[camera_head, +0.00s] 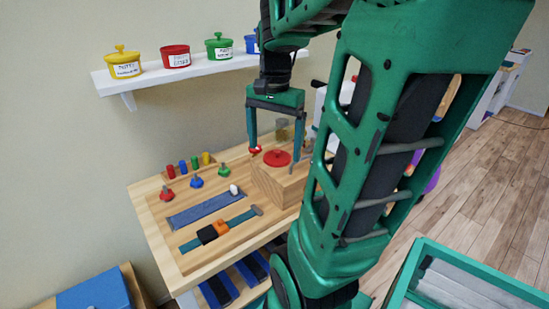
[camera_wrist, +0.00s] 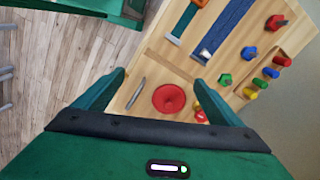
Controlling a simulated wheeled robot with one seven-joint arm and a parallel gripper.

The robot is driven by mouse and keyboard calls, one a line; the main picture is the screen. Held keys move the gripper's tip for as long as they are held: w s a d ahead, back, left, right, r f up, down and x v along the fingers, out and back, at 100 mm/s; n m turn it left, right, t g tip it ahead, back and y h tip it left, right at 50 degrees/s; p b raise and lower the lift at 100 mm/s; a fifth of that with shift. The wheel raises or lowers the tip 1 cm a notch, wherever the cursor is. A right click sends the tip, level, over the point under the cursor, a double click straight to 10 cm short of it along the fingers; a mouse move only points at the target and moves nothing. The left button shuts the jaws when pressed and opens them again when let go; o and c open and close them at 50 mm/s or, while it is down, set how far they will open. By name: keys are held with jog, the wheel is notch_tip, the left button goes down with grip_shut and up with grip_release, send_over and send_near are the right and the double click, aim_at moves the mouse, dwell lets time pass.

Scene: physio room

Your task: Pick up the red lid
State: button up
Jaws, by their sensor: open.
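The red lid (camera_head: 277,157) is a round disc with a small knob. It lies flat on top of a wooden block (camera_head: 272,183) on the workbench. In the wrist view the red lid (camera_wrist: 169,99) lies between the fingers in the picture. My gripper (camera_head: 274,150) is open and empty, pointing down above the lid, with a finger to either side of it in the head view. Its spread fingers also show in the wrist view (camera_wrist: 160,77). How high the fingertips are above the lid is hard to tell.
A wall shelf (camera_head: 200,70) holds a lidded yellow pot (camera_head: 123,63), a lidless red pot (camera_head: 175,57), a lidded green pot (camera_head: 219,46) and a partly hidden blue pot. The bench (camera_head: 160,218) carries coloured pegs, knobs and straps. A small red-and-white item (camera_head: 255,150) sits near the left finger.

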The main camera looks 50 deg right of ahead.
jog(key=w+d+r+m, duration=0.3)
jog(key=w+d+m, duration=0.1)
jog(key=d+m, duration=0.35)
send_over(278, 150)
jog(key=f, duration=0.5)
jog(key=shift+s+d+f, duration=0.2)
jog(key=shift+d+f, duration=0.05)
jog(key=shift+d, duration=0.15)
jog(key=shift+w+a+f, duration=0.1)
jog(key=shift+a+f, duration=0.05)
jog(key=shift+f, duration=1.2)
jog(key=shift+w+a+f, duration=0.1)
jog(key=shift+a+f, duration=0.05)
jog(key=shift+f, duration=1.2)
jog(key=c, duration=1.1)
